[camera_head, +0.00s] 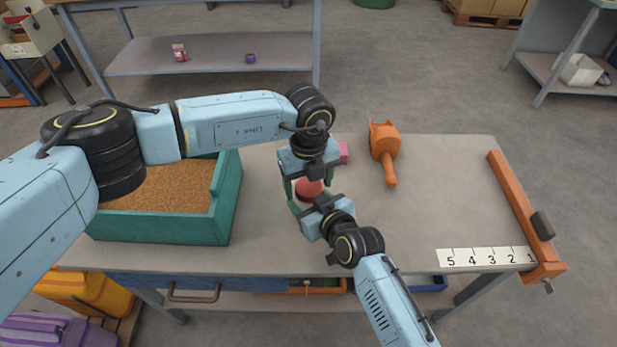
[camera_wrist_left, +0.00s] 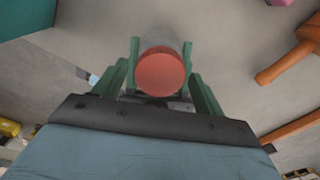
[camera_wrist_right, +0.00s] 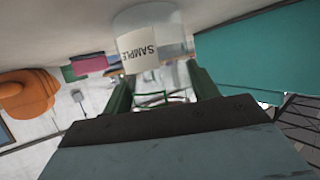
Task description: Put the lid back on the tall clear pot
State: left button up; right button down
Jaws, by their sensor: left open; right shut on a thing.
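The red lid (camera_head: 308,188) shows between the two grippers over the table. In the left wrist view the lid (camera_wrist_left: 160,73) is a round red disc between the fingers, with the clear wall of the pot (camera_wrist_left: 162,46) just beyond it. My left gripper (camera_head: 309,182) is open around the lid from above. My right gripper (camera_head: 306,204) is shut on the tall clear pot, which has a white SAMPLE label in the right wrist view (camera_wrist_right: 140,48). The lid lies at the pot's top end; I cannot tell whether it is seated. The grippers hide most of the pot in the head view.
A teal bin (camera_head: 228,200) of brown grain stands left of the grippers. An orange scoop (camera_head: 385,145) lies to the right, and a pink block (camera_head: 344,153) sits behind. An orange bar (camera_head: 515,200) and a number strip (camera_head: 485,257) are at the right edge. The table's right middle is clear.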

pick_arm(q)
jog(key=c, duration=1)
jog(key=m, duration=0.7)
jog(key=o, duration=1.1)
jog(key=shift+r, duration=0.1)
notch_tip(320, 180, up, 4)
jog(key=shift+r, duration=0.15)
jog(key=shift+c, duration=0.5)
